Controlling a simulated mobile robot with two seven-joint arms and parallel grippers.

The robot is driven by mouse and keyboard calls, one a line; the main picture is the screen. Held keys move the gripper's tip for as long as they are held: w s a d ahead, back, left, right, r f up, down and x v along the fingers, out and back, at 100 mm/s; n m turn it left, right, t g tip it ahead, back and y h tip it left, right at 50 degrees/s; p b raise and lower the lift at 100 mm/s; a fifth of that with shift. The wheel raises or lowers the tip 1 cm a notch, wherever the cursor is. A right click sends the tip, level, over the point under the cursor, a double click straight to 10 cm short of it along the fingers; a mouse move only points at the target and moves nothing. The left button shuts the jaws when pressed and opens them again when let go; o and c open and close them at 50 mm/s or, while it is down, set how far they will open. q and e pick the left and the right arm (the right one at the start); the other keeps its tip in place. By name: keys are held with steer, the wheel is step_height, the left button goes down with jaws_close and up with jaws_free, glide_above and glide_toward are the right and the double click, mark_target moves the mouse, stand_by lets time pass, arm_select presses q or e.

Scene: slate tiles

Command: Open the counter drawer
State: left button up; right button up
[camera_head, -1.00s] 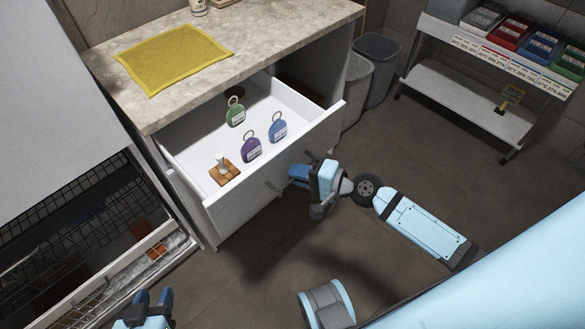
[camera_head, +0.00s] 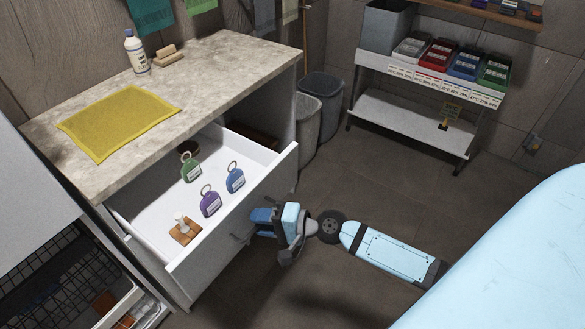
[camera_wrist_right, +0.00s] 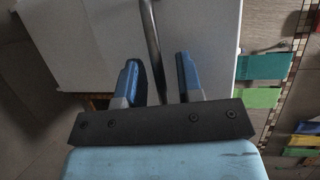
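The counter drawer (camera_head: 222,236) stands pulled well out from under the stone-look countertop (camera_head: 215,80). Its white front faces lower right, and a dark bar handle (camera_head: 240,238) on it is partly hidden by my gripper. My right gripper (camera_head: 262,224) is at the drawer front, by the handle. In the right wrist view, the two blue fingers (camera_wrist_right: 160,82) are spread apart. The grey handle bar (camera_wrist_right: 151,35) runs between them with gaps showing on both sides. My left gripper is out of view.
Inside the drawer are green (camera_head: 190,170), purple (camera_head: 210,203) and blue (camera_head: 235,180) tags and a small wooden block (camera_head: 185,231). A yellow mat (camera_head: 120,122) and a bottle (camera_head: 136,52) are on the counter. Grey bins (camera_head: 320,105) stand right of it. Floor in front is clear.

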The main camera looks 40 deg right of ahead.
arm_select(q)
steer(key=b, duration=0.2)
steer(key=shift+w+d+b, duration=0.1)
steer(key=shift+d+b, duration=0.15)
steer(key=shift+b, duration=0.15)
arm_select(e)
steer(key=v, duration=1.3)
steer(key=shift+s+d+r, duration=0.2)
steer(key=shift+s, duration=0.05)
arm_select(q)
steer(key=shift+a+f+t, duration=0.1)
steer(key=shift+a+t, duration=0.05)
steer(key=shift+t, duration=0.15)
